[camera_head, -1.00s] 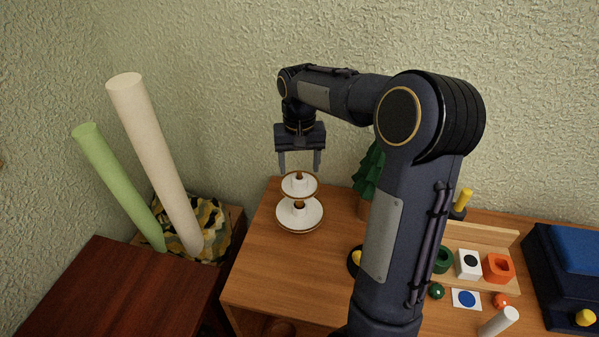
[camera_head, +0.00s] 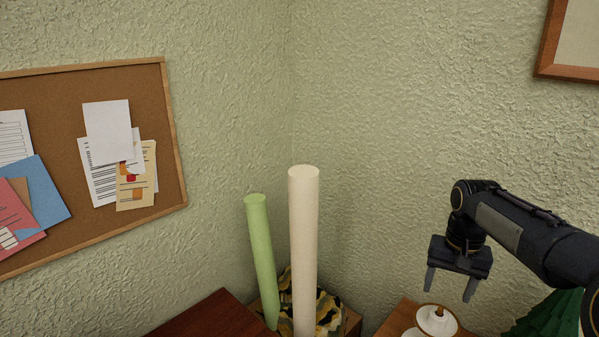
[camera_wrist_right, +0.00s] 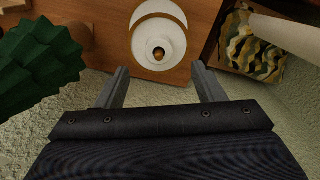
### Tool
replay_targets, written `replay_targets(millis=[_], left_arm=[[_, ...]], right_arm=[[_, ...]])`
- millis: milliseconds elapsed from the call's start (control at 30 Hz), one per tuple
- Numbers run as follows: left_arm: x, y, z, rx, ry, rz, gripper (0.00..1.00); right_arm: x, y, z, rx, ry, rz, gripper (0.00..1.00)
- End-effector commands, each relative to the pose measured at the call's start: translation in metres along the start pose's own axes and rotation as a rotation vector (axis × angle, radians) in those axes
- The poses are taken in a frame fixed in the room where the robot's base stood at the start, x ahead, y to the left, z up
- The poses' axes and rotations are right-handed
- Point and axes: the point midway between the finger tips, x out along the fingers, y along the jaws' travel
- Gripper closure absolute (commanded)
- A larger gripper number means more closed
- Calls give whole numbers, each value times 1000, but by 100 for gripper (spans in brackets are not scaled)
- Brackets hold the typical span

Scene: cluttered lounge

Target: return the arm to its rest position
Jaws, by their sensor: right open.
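My right gripper (camera_head: 450,289) is at the right of the head view, with its arm coming in from the right edge. Its two fingers point down, are spread apart and hold nothing. A white tiered stand (camera_head: 437,321) on the wooden table shows just below the fingers, cut by the bottom edge. In the right wrist view the round stand (camera_wrist_right: 159,45) lies beyond the open fingertips (camera_wrist_right: 161,78), apart from them. My left gripper is not in view.
A green tree (camera_head: 548,318) stands right of the stand, close to my arm; it also shows in the wrist view (camera_wrist_right: 40,60). A cream roll (camera_head: 304,240) and a green roll (camera_head: 261,255) rise from a patterned box (camera_head: 328,312) in the corner. A corkboard (camera_head: 110,75) hangs at left.

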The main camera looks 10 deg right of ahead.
Motion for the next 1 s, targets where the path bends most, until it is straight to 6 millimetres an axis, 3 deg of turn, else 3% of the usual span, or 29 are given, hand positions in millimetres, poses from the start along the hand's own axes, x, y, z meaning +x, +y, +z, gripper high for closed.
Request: replay_targets(millis=[167,333,600,800,1000], left_arm=[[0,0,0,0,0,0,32],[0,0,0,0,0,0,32],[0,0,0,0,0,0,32],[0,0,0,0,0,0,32],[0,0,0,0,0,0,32]], right_arm=[[-14,-2,45,-72,47,-105,38],[-18,-10,114,-181,123,-243,38],[5,-24,219,-329,263,-408,38],[28,-30,261,-386,331,-463,38],[35,-32,271,-400,349,-475,38]])
